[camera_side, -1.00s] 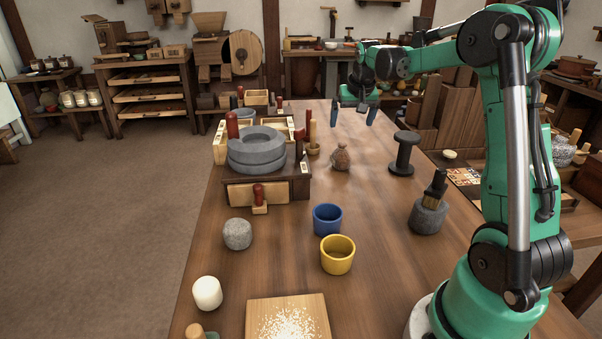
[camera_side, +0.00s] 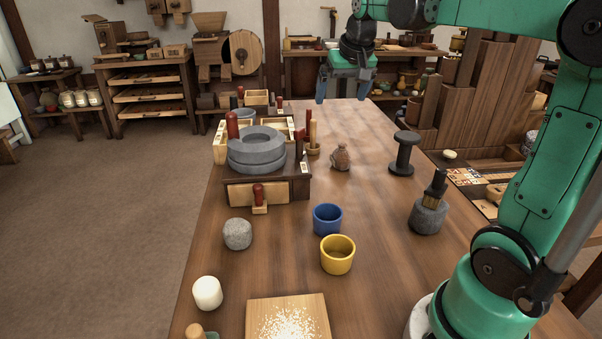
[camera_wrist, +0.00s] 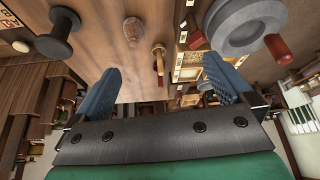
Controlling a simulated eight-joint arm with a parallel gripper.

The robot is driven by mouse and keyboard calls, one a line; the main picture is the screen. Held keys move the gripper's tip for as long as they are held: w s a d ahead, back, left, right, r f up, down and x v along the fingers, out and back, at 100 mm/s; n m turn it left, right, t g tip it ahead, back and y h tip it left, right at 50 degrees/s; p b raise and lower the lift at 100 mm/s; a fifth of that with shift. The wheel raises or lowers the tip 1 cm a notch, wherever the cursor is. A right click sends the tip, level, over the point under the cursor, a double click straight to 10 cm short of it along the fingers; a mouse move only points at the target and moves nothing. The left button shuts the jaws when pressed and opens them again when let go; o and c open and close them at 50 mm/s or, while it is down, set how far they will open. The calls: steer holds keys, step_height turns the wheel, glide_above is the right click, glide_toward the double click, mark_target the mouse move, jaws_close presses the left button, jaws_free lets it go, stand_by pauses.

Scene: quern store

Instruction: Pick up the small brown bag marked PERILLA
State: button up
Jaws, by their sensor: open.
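The small brown bag (camera_side: 340,157) stands on the wooden table, right of the stone quern (camera_side: 256,149); a tied neck tops it. Its marking is too small to read. In the wrist view the bag (camera_wrist: 133,30) shows near the top, beyond the fingers and left of centre. My gripper (camera_side: 342,91) is open and empty, with blue fingers, above the far part of the table. In the side view it appears higher than the bag and apart from it. The wrist view shows the spread fingers of my gripper (camera_wrist: 163,64) with nothing between them.
A black spool (camera_side: 403,153) stands right of the bag, and a wooden pestle (camera_side: 313,135) stands left of it. Blue cup (camera_side: 327,218), yellow cup (camera_side: 337,254) and stone mortar (camera_side: 428,215) are nearer the camera. The table around the bag's near side is clear.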

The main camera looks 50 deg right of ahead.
steer(key=s+a+f+n+t, duration=0.1)
steer(key=a+f+n, duration=0.1)
steer(key=a, duration=0.8)
steer(key=shift+s+f+n+t+y, duration=0.3)
steer(key=shift+s+f+n+y, duration=0.1)
steer(key=shift+n, duration=0.2)
steer(key=s+a+f+n, duration=0.1)
steer(key=a+f, duration=0.1)
steer(key=a, duration=0.1)
steer(key=s+a+f+n+t+y, duration=0.1)
steer(key=s+a+f, duration=0.1)
steer(key=a, duration=0.1)
steer(key=s+a+f+n+y, duration=0.1)
steer(key=s+a+f, duration=0.1)
steer(key=a, duration=0.1)
steer(key=shift+a+f+n+t, duration=0.1)
steer(key=shift+a+n+t, duration=0.05)
steer(key=shift+n+t, duration=0.2)
